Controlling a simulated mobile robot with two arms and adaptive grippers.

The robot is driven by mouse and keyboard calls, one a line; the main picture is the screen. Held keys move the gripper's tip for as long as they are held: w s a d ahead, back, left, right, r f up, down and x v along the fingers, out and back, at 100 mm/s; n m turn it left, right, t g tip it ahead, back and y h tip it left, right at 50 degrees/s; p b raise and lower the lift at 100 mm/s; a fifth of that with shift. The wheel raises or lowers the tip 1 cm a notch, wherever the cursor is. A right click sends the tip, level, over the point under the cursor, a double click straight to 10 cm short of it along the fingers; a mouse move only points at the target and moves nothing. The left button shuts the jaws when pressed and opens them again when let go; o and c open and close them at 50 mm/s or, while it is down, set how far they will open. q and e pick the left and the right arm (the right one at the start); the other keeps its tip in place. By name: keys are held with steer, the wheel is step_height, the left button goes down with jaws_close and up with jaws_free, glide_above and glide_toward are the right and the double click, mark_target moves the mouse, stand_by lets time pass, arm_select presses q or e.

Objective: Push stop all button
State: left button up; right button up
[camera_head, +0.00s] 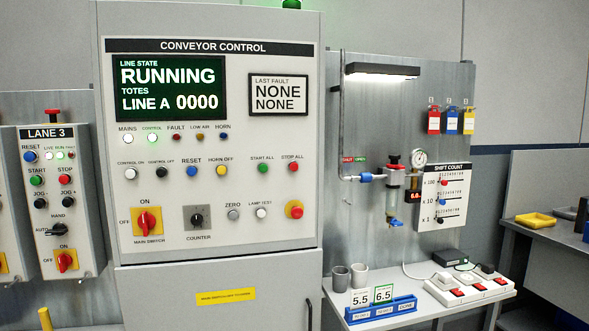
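The red STOP ALL button (293,167) is on the upper right of the button rows on the grey conveyor control panel (290,220), under its printed label. The green START ALL button (263,168) sits just left of it. The panel display (170,88) reads RUNNING, LINE A 0000. The fault window (278,94) reads NONE NONE. A larger red mushroom button on yellow (294,209) is below the STOP ALL button. Neither of my grippers shows in the head view, and nothing covers the STOP ALL button.
A LANE 3 box (62,200) with its own red STOP button (65,180) hangs at the left. Right of the cabinet, a small bench (440,298) holds cups, a blue tray and a switched power strip. An air regulator (396,180) hangs above. A dark desk (560,240) stands far right.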

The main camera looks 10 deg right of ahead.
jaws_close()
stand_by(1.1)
